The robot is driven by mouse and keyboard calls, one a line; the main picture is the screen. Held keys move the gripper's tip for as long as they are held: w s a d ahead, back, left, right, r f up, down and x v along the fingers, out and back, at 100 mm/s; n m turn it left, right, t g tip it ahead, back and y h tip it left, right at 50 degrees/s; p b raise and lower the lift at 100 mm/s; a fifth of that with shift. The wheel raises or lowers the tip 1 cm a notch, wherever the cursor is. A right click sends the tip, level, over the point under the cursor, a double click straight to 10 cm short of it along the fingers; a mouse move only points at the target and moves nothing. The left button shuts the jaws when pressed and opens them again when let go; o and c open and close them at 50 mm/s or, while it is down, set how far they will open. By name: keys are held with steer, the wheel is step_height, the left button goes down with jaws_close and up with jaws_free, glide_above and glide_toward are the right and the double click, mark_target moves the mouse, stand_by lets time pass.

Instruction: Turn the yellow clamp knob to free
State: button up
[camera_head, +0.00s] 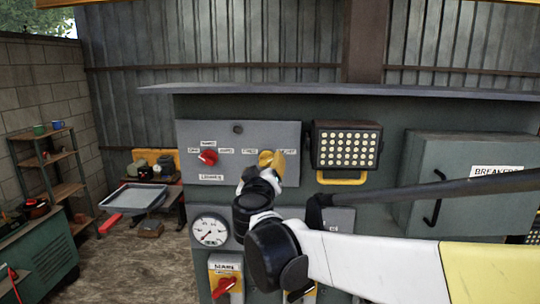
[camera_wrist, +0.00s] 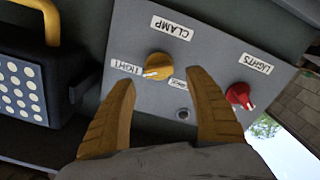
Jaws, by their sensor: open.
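The yellow clamp knob (camera_wrist: 158,63) sits on a grey panel, under a CLAMP label in the wrist view, which shows the panel upside down. Its white mark lies on the side towards the TIGHT label (camera_wrist: 126,67). The FREE label (camera_wrist: 178,83) is on the other side, partly hidden. My gripper (camera_wrist: 162,82) is open, with a tan finger on either side below the knob in the wrist view and the knob between their line of reach. No grip on it shows. In the head view the knob (camera_head: 265,158) is partly covered by my gripper (camera_head: 267,168).
A red LIGHTS knob (camera_head: 208,157) is on the same panel (camera_head: 230,136), left of the clamp knob. A lamp (camera_head: 346,147) with a yellow handle stands close on the right. A gauge (camera_head: 209,230) and red MAIN switch (camera_head: 223,286) are below. A breaker box (camera_head: 455,165) is further right.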

mark_target(266, 160)
steer(key=shift+w+p, duration=0.45)
steer(key=shift+w, duration=1.9)
steer(key=shift+s+d, duration=0.1)
steer(key=c, duration=1.2)
